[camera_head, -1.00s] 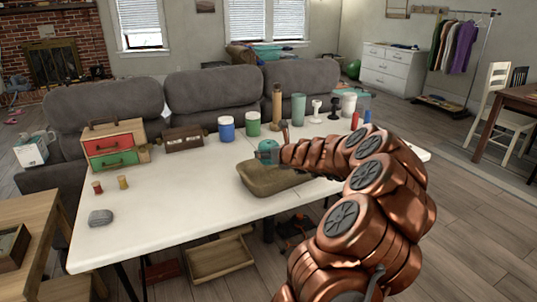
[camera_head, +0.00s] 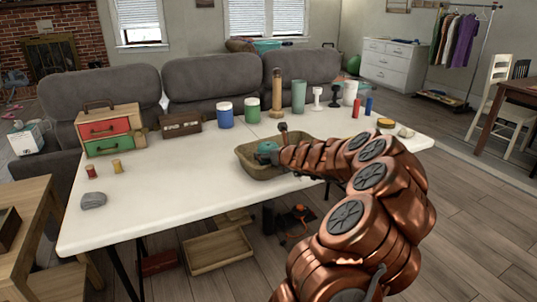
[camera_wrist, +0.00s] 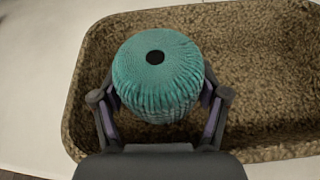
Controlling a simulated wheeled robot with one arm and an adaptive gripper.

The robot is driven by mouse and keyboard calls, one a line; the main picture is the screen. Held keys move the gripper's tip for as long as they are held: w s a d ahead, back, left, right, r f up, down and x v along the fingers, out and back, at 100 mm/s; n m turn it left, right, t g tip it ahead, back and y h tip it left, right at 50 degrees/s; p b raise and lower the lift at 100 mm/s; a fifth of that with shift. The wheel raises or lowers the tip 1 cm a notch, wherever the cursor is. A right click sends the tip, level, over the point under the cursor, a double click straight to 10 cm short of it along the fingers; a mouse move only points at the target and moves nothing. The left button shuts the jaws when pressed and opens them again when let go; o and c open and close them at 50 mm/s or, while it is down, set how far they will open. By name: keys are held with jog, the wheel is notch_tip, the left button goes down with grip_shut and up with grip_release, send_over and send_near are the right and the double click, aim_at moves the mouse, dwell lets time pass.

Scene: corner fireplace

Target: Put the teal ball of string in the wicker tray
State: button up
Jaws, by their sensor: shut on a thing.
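The teal ball of string (camera_wrist: 158,88) is between the two fingers of my gripper (camera_wrist: 160,115), which is shut on it. It also shows in the head view (camera_head: 268,148), small and partly hidden by my gripper (camera_head: 270,157). The wicker tray (camera_wrist: 268,152) is a brown, oblong, rimmed tray on the white table, and it also shows in the head view (camera_head: 246,165). In the wrist view the ball is over the left part of the tray's inside. I cannot tell whether it touches the tray floor. My arm hides the tray's right part in the head view.
The white table (camera_head: 160,205) is clear at its front left, apart from a grey stone (camera_head: 93,200) and two small spools.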

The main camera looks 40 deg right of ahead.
jog(key=o, duration=1.2)
jog(key=shift+v, duration=6.05)
